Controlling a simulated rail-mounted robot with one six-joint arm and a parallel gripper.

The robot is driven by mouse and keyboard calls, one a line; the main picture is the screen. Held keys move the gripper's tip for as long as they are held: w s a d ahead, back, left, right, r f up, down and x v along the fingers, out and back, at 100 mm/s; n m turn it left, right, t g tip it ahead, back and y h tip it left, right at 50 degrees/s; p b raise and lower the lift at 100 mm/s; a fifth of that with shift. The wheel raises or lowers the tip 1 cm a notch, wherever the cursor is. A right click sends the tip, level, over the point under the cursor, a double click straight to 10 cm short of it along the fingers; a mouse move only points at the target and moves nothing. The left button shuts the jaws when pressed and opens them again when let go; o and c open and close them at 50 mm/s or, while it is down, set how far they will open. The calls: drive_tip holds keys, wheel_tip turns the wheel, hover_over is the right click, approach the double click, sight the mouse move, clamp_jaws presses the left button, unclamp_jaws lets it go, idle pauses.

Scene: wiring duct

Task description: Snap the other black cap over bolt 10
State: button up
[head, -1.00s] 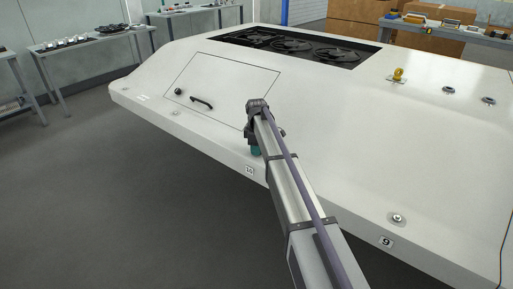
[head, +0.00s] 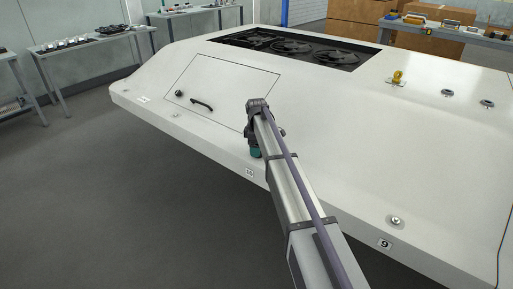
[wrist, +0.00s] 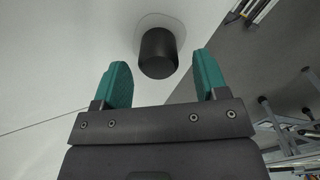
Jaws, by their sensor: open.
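A black cylindrical cap (wrist: 158,52) stands on a pale round-cornered patch of the white housing in the wrist view. No bolt shows there; whatever is under the cap is hidden. My gripper (wrist: 160,72) is open, with its two teal fingers apart on either side of the cap's near end. Gaps show between the cap and both fingers. In the head view my gripper (head: 256,151) is at the housing's front edge, just above the label 10 (head: 249,171). My arm hides the cap and the bolt 10 spot there.
The white housing (head: 330,120) has a hatch with a black handle (head: 202,104) to the left and black fans (head: 290,47) behind. A bare bolt (head: 396,221) sits above label 9 (head: 385,243). A yellow part (head: 398,76) stands at the back right. Dark floor lies in front.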

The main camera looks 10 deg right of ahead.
wheel_tip(320, 180, up, 9)
drive_tip(key=p, duration=0.7)
drive_tip(key=shift+r+p, duration=0.1)
drive_tip(key=shift+p, duration=0.25)
drive_tip(key=shift+f, duration=0.2)
drive_tip(key=shift+s+m, duration=0.2)
drive_tip(key=shift+m, duration=0.8)
drive_tip(key=s+r+m+p, duration=0.2)
drive_tip(key=s+r+m, duration=0.1)
drive_tip(key=s, duration=0.9)
drive_tip(key=s+r+m+p, duration=0.2)
drive_tip(key=s+m, duration=0.3)
drive_tip(key=s, duration=0.8)
drive_tip(key=s+r+m+p, duration=0.3)
drive_tip(key=s+m+p, duration=0.1)
drive_tip(key=s, duration=0.9)
drive_tip(key=shift+s+d+r, duration=0.25)
drive_tip(key=shift+d+r, duration=0.1)
